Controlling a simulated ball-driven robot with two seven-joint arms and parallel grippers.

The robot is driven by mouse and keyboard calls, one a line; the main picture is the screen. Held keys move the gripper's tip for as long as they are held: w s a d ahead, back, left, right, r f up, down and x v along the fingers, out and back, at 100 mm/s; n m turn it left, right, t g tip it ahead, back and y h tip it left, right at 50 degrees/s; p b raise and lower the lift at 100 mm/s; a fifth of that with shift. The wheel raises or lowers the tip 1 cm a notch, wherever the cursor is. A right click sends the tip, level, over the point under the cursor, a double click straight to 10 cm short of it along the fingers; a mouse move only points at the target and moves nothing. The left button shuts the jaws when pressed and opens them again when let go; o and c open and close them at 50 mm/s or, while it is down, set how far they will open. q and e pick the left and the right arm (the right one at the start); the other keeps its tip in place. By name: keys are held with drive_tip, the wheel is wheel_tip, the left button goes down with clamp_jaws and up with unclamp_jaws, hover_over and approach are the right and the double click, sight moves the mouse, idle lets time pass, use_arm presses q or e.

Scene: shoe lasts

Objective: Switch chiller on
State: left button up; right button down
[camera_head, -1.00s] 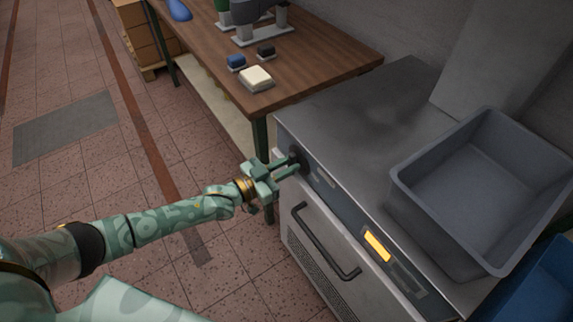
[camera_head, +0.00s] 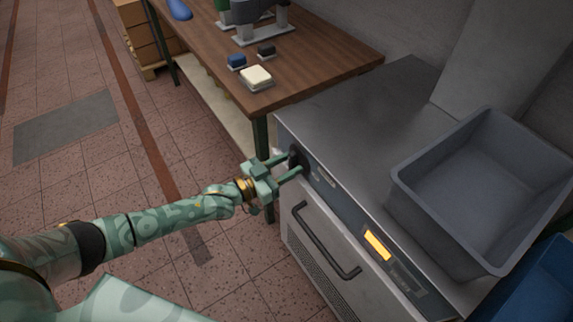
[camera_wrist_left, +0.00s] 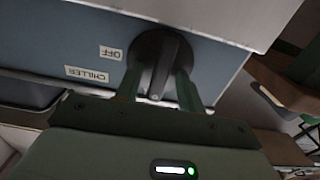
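The chiller (camera_head: 325,262) is a grey metal cabinet with a blue-grey control strip along its upper front edge. Its dark round knob (camera_head: 298,156) is at the strip's left end. In the left wrist view the knob (camera_wrist_left: 150,45) has a raised bar grip, slightly tilted in the picture. Labels reading "OFF" (camera_wrist_left: 111,53) and "CHILLER" (camera_wrist_left: 87,74) show beside it, upside down. My left gripper (camera_head: 296,163) is at the knob, its fingers on either side of the bar. A gap shows between bar and fingers, clearest on the left. My right gripper is out of view.
A grey bin (camera_head: 428,207) stands on the chiller top, with a blue bin (camera_head: 535,290) at the lower right. The chiller door has a dark handle (camera_head: 325,245), and a yellow display (camera_head: 378,245) is lit on the strip. A wooden table (camera_head: 310,68) stands behind.

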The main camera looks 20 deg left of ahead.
use_arm(q)
drive_tip(key=p+v, duration=0.2)
drive_tip(key=v, duration=1.4)
drive_tip(key=shift+p, duration=0.3)
drive_tip(key=shift+s+a+f, duration=0.1)
